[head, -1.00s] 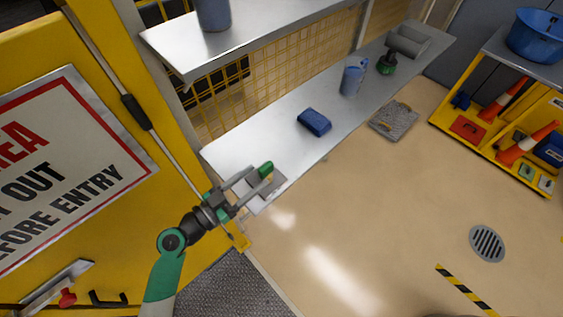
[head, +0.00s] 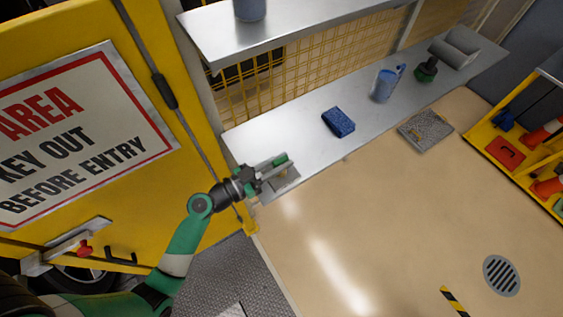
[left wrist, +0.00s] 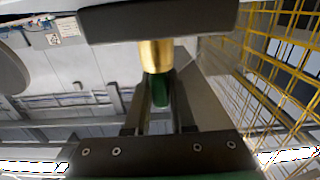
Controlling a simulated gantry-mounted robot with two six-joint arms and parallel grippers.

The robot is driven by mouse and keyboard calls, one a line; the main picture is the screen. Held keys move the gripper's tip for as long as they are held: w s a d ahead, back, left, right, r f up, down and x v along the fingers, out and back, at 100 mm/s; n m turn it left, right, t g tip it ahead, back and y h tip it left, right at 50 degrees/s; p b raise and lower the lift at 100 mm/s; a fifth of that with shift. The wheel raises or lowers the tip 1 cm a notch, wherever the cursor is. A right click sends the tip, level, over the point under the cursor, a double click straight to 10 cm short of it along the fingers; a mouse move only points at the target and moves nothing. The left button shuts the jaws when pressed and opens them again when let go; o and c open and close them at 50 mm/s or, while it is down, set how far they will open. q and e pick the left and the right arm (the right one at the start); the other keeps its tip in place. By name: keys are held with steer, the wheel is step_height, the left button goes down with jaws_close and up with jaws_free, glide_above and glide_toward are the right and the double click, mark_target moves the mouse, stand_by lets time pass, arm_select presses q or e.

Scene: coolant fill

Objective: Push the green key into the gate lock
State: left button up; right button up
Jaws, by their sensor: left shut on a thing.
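My left gripper (head: 272,168) is shut on the green key (head: 281,159) above the near left end of the metal shelf. In the left wrist view the key's green part (left wrist: 160,90) sits between the fingers, and a brass part (left wrist: 156,57) runs from it up to a dark bar (left wrist: 160,18). I cannot tell whether the brass touches that bar. On the yellow gate at the lower left is a metal latch fitting (head: 70,243) with a red knob (head: 85,251). I cannot make out a keyhole there. My right gripper is not in view.
The shelf (head: 300,140) carries a blue sponge (head: 338,122), a blue jug (head: 385,85) and a green-and-grey item (head: 427,70). A small metal plate (head: 284,184) lies under my gripper. The gate's sign (head: 75,140) faces me.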

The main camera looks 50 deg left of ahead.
mark_target(281, 159)
arm_select(q)
jaws_close()
steer(key=shift+r, duration=0.5)
step_height(281, 159, up, 3)
steer(key=shift+f+p, duration=0.2)
steer(key=shift+p, duration=0.7)
steer(key=s+d+r+p, duration=0.7)
steer(key=d+r+p, duration=0.1)
steer(key=d, duration=0.3)
steer(key=shift+s+d+r, duration=0.3)
steer(key=shift+d+r, duration=0.05)
steer(key=shift+r, duration=0.45)
